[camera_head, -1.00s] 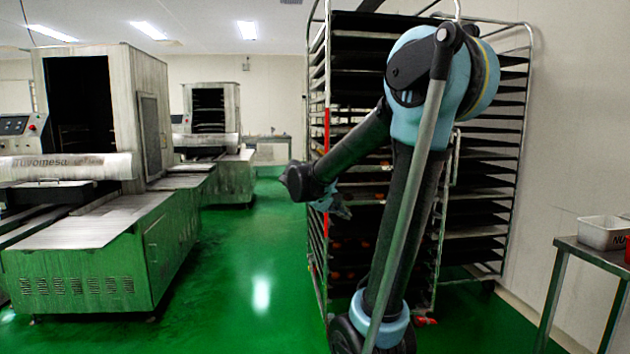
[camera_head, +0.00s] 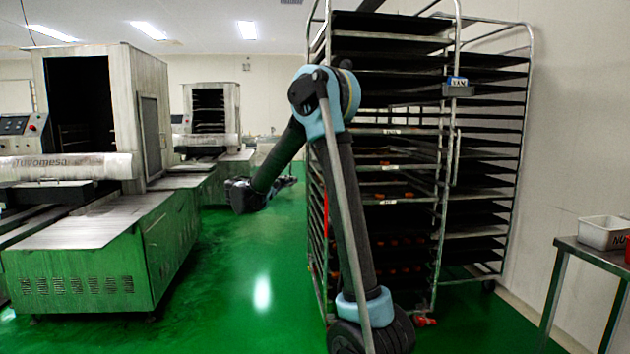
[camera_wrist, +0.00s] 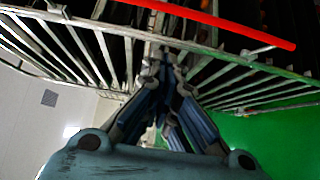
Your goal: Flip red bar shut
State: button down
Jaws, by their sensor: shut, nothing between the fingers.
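The red bar (camera_wrist: 230,22) crosses the top of the wrist view as a slanted strip by the pale metal frame of the rack. In the head view a part of the red bar (camera_head: 325,232) shows upright along the rack's left front post; my arm hides the rest. My gripper (camera_wrist: 160,58) is shut with nothing between its fingers. In the wrist view its tips are below and left of the bar's middle, and I cannot tell whether they touch the frame. In the head view my gripper (camera_head: 289,181) is just left of the rack.
The tall tray rack (camera_head: 438,270) holds many dark trays, with a second rack behind it. A machine (camera_head: 90,255) stands at left, and a table (camera_head: 590,252) with a white bin (camera_head: 603,232) at right. Green floor between machine and rack is clear.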

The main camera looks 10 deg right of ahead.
dwell(0.3)
jog(key=s+d+x, duration=0.2)
jog(key=x, duration=1.1)
jog(key=shift+s+a, duration=0.2)
